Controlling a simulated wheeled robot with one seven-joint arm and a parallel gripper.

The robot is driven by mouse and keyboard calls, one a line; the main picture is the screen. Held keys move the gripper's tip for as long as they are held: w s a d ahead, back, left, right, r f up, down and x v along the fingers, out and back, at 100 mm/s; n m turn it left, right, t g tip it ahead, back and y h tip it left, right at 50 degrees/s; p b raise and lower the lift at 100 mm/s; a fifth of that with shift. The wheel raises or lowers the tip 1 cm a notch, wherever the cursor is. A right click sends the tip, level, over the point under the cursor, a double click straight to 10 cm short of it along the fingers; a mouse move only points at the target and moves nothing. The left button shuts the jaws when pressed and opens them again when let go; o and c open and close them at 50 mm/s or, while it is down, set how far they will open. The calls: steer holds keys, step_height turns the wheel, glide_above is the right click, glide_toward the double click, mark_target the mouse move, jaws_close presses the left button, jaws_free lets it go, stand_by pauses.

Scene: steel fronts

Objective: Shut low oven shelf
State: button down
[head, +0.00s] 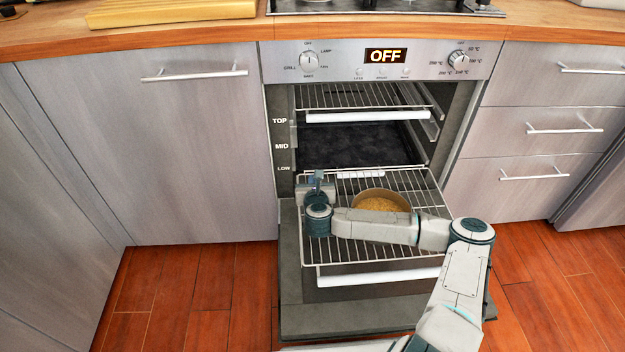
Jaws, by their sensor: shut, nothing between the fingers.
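The low oven shelf (440,195) is a wire rack pulled far out of the oven, above the lowered oven door (300,318). A white bar (380,278) runs along its front edge. A round brown pan with yellowish contents (382,197) sits on the rack, its near side partly hidden by my arm. My gripper (318,178) is at the left rear part of the shelf, near the oven opening, and is shut and empty. I cannot tell whether it touches the rack.
The top rack (350,95) with its white bar is inside the oven. Labels TOP, MID and LOW mark the left frame, and the display reads OFF. A cabinet (150,150) stands left and drawers (545,135) right. The red floor is clear on both sides.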

steer(key=shift+w, duration=1.25)
steer(key=shift+w, duration=0.1)
steer(key=w+b, duration=0.1)
steer(key=w, duration=1.3)
steer(key=p+v, duration=0.1)
steer(key=v, duration=0.3)
steer(key=p+v, duration=0.1)
steer(key=v, duration=0.4)
steer(key=f+p+v, duration=0.1)
steer(key=v, duration=0.4)
steer(key=shift+s+a+p, duration=0.1)
steer(key=shift+p, duration=0.25)
